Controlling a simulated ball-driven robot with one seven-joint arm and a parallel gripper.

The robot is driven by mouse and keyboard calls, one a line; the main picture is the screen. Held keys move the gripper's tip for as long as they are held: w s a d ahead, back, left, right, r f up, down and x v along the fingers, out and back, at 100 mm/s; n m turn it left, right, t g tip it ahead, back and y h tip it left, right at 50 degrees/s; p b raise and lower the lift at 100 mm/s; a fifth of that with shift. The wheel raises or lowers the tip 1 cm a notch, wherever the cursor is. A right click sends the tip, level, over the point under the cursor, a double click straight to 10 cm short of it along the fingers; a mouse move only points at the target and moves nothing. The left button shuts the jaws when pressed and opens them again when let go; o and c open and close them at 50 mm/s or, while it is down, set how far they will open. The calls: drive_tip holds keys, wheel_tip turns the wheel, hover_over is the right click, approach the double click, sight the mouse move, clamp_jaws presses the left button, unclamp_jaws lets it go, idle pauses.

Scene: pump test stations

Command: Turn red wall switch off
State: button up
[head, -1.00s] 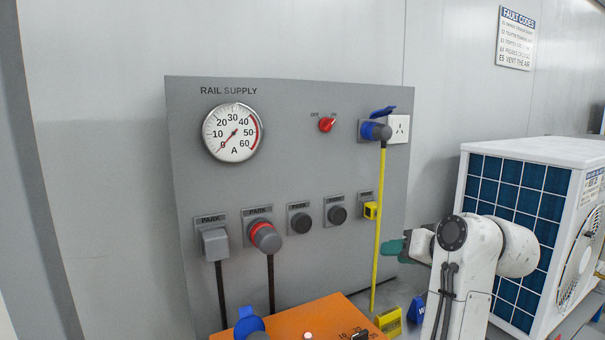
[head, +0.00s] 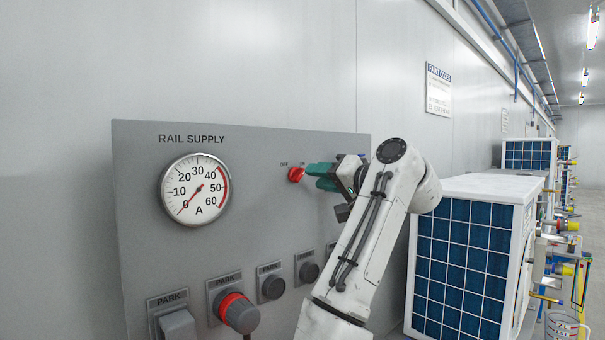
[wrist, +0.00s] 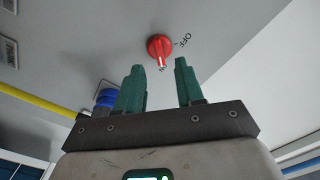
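The red wall switch (head: 296,174) is a round knob on the grey panel, with OFF printed at its upper left and ON at its upper right. In the wrist view the knob (wrist: 160,46) lies ahead of the fingertips, and its pale pointer mark faces the ON label, away from OFF. My gripper (head: 312,177) has green fingers and stands just right of the knob in the head view. In the wrist view its fingers (wrist: 159,65) are apart with nothing between them. The knob appears beyond the tips; I cannot tell the exact gap.
The panel (head: 250,220) carries a round gauge (head: 195,190) reading near 0. Below are a grey plug (head: 177,324), a red-ringed plug (head: 238,312) and dark round sockets. A blue plug (wrist: 106,97) with a yellow cable (wrist: 35,103) is near my gripper. A white-framed unit (head: 470,250) stands right.

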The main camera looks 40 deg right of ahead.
sight(302, 175)
drive_tip(key=shift+w+p, duration=0.45)
drive_tip(key=shift+w, duration=2.35)
clamp_jaws()
